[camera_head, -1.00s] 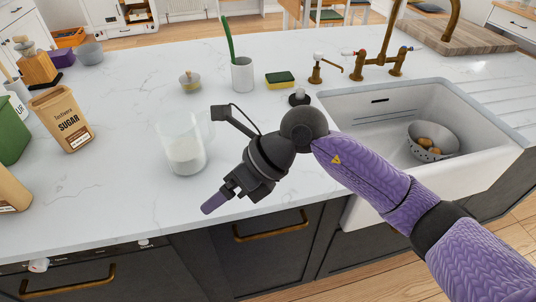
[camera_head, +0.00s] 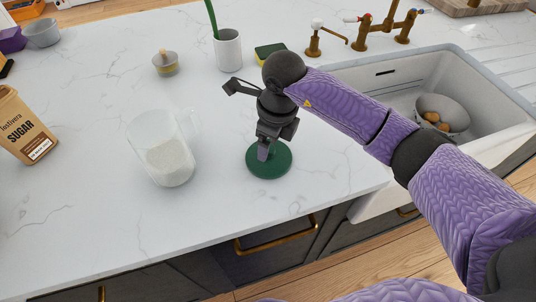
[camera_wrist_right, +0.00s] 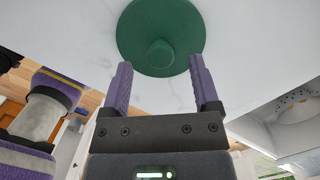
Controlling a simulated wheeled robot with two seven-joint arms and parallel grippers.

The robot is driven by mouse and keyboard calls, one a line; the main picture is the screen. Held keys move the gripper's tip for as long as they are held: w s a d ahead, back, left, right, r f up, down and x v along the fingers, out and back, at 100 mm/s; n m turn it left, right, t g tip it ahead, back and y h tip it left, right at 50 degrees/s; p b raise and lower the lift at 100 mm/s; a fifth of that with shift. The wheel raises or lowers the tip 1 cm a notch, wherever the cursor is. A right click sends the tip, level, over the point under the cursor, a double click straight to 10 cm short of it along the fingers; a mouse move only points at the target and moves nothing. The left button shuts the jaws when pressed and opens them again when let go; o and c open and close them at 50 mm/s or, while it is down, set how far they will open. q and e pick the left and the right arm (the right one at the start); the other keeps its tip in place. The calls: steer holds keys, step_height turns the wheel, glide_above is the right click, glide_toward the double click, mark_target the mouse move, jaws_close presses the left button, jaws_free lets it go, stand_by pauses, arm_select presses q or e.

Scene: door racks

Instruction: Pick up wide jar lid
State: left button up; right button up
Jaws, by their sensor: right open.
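The wide jar lid is a green disc (camera_head: 284,165) lying flat on the white counter, right of the glass jar. In the right wrist view the lid (camera_wrist_right: 130,25) is at the top, its round knob (camera_wrist_right: 158,53) facing me. My right gripper (camera_head: 263,153) points down over the lid and hides part of it. In the wrist view its two fingers (camera_wrist_right: 161,66) are apart and empty, with the knob just beyond the tips, between their lines. I cannot tell whether a fingertip touches the lid. My left gripper is not in view.
A glass jar of white grains (camera_head: 168,160) stands left of the lid. A small knobbed lid (camera_head: 165,66), a white cup (camera_head: 228,50) and a sponge (camera_head: 268,50) are behind. The sink (camera_head: 440,75) is at right. Bare counter lies in front of the lid.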

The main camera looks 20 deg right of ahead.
mark_target(279, 161)
step_height(279, 161, down, 3)
steer(key=shift+w+a, duration=0.1)
steer(key=shift+w, duration=0.05)
steer(key=shift+r, duration=0.1)
jaws_close()
